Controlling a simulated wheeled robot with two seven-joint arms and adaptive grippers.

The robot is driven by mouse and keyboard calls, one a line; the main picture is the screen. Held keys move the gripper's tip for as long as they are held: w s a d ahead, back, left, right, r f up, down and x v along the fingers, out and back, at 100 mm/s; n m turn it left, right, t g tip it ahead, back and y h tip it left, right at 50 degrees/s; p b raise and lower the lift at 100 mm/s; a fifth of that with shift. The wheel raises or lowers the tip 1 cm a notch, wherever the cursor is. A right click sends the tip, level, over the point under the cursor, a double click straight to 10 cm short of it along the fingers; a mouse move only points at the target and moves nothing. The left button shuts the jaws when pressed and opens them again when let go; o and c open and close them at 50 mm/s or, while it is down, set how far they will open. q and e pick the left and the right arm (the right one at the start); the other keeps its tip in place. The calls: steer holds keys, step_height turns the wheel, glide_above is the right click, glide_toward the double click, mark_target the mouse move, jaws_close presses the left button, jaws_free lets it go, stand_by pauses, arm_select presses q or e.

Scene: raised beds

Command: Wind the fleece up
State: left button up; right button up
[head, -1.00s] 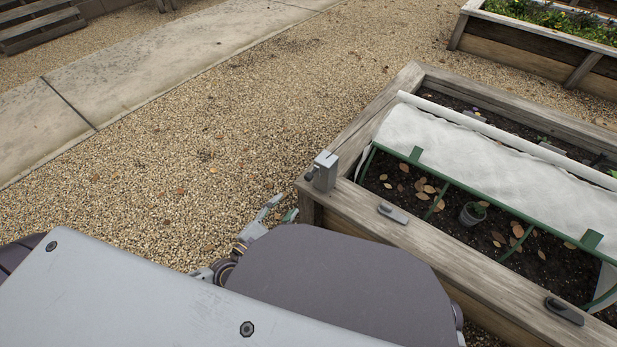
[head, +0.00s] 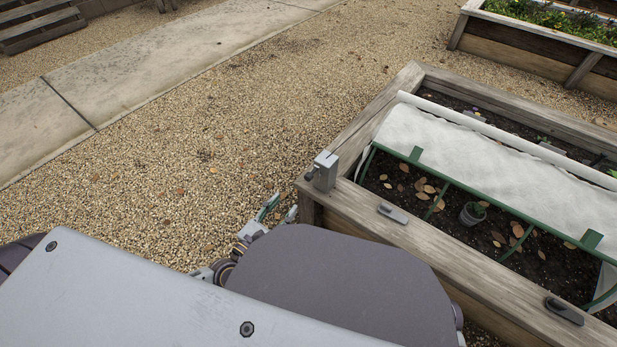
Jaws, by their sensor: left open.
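The white fleece (head: 470,148) lies over a green hoop frame (head: 462,189) on the raised bed at the right. A white roll or tube (head: 420,102) runs along its far upper edge. A grey metal block (head: 325,171) stands on the bed's near left corner; I cannot tell its inner parts. My left gripper (head: 279,211) is open and empty over the gravel, just left of that corner and apart from the bed. Its lower part is hidden behind my own body. My right gripper is not in view.
The bed's wooden rim (head: 360,215) carries two grey cleat-like fittings (head: 393,214). A small pot (head: 473,213) and dry leaves sit on the soil under the frame. Another planted bed (head: 540,45) stands at the back right. Gravel (head: 230,130) to the left is clear.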

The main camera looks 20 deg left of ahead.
arm_select(q)
steer(key=shift+w, duration=0.1)
glide_toward(308, 180)
steer(key=shift+w, duration=0.9)
steer(key=b+x, duration=0.1)
steer(key=x, duration=0.3)
steer(key=shift+d, duration=0.1)
steer(key=shift+x, duration=2.6)
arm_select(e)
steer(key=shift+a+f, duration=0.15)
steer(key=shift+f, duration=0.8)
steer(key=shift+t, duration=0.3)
arm_select(q)
jaws_close()
steer(key=shift+d+m, duration=0.1)
steer(key=shift+m, duration=0.2)
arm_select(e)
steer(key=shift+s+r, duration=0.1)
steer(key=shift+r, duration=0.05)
